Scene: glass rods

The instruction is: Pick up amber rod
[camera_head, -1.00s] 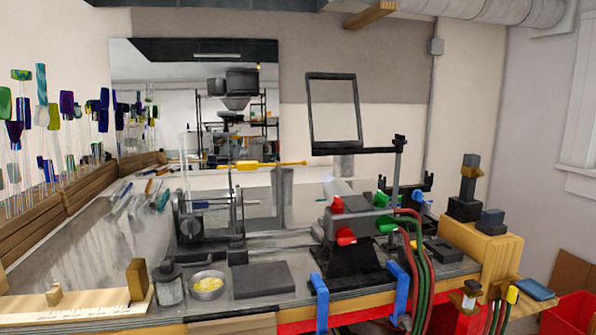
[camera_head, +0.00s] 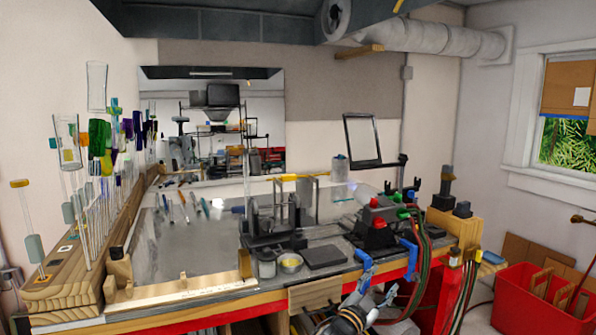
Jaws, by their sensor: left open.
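A rod with an amber top (camera_head: 20,184) stands at the far left, in the near end of the long wooden rack (camera_head: 75,290). Its clear stem leans slightly, and a grey-green sleeve sits low on it. Dark parts at the bottom centre, by the table's front edge, look like my left gripper (camera_head: 372,294). It is open, far to the right of the amber-topped rod and apart from it. Its fingers are hard to make out among hoses and clamps. My right gripper does not show.
Several coloured rods (camera_head: 100,140) crowd the rack behind. A yellow rod-like piece (camera_head: 297,178) lies level at the back centre. Thin tools lie on the grey tabletop (camera_head: 180,250). Blue clamps (camera_head: 364,268) and hoses stand at the front right, beside a red bin (camera_head: 530,305).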

